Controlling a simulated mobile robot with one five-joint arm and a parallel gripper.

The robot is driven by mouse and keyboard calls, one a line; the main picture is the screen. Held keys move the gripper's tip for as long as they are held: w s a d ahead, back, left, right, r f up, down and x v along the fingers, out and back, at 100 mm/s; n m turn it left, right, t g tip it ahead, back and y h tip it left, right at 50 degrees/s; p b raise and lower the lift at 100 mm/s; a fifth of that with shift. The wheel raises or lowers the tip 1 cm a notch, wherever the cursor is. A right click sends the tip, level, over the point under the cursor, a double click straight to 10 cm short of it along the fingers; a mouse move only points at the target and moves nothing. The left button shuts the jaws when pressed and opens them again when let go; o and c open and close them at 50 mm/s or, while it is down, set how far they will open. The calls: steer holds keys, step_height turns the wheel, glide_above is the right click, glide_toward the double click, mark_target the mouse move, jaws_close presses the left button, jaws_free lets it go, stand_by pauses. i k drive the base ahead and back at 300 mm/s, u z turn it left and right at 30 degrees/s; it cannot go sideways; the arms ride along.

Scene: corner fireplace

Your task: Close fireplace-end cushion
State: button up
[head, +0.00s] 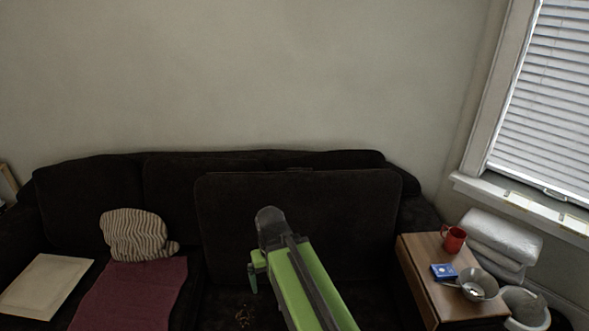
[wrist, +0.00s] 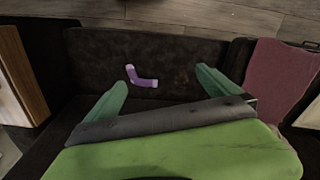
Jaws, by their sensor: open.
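A dark brown sofa cushion (head: 225,215) stands raised on edge, leaning against the sofa back right of centre in the head view. Below it is a dark seat base (head: 215,315) with a small brownish patch or bits. In the wrist view, a purple angled, sock-like thing (wrist: 141,77) lies on the dark surface (wrist: 190,50). My gripper (head: 262,265) is in front of the raised cushion in the head view; one teal finger shows.
A striped pillow (head: 135,235), maroon cloth (head: 130,295) and pale board (head: 42,285) lie on the sofa's left part. At right a wooden side table (head: 425,270) holds a red mug (head: 453,239), blue box (head: 443,272) and metal bowl (head: 478,287). Wood floor (wrist: 180,20) shows.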

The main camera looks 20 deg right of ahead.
mark_target(348, 218)
steer(key=z, duration=0.05)
steer(key=k, duration=0.55)
steer(key=u, duration=0.55)
steer(key=i, duration=1.05)
steer(key=u, duration=0.7)
